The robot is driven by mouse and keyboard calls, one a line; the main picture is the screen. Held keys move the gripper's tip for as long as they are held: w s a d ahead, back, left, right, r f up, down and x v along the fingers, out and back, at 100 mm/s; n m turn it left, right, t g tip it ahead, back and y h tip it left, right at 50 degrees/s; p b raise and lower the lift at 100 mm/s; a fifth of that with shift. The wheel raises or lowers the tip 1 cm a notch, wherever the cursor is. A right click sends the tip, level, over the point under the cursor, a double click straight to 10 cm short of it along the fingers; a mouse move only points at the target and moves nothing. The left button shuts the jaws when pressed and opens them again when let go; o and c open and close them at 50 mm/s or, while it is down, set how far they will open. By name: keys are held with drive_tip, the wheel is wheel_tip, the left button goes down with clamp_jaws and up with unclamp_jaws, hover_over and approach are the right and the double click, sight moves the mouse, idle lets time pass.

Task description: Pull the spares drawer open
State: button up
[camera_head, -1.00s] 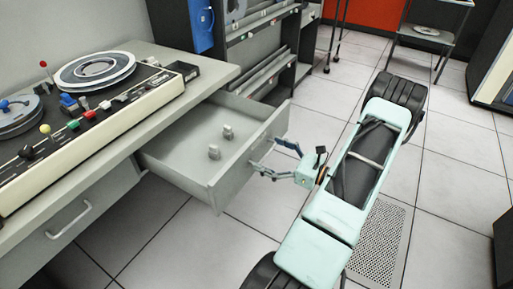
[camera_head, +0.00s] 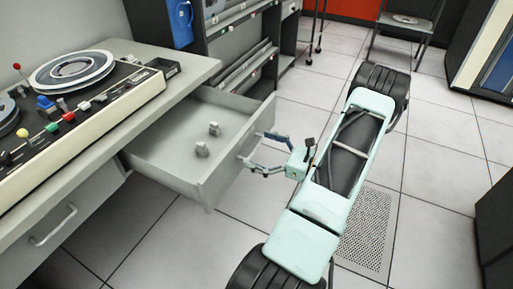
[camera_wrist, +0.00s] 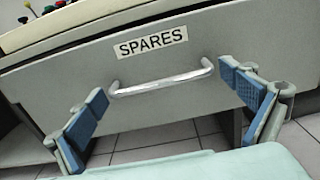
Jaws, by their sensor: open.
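The spares drawer (camera_head: 200,190) is pulled well out from under the desk in the head view, with two small grey pieces (camera_head: 207,141) inside. In the wrist view its front (camera_wrist: 220,45) carries a SPARES label (camera_wrist: 150,42) and a silver bar handle (camera_wrist: 160,83). My gripper (camera_head: 268,153) is at the drawer front. In the wrist view the blue-padded fingers of my gripper (camera_wrist: 168,105) are spread wide, one on each side of the handle. They do not close on it, and a gap shows on both sides.
The desk (camera_head: 165,100) carries a tape console (camera_head: 105,120) with reels and coloured knobs. A second, closed drawer (camera_head: 75,215) is at the lower left. A grey rack (camera_head: 245,55) stands behind the open drawer. Tiled floor (camera_head: 440,180) is clear to the right.

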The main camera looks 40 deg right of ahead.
drive_tip(key=v, duration=1.1)
drive_tip(key=shift+s, duration=0.35)
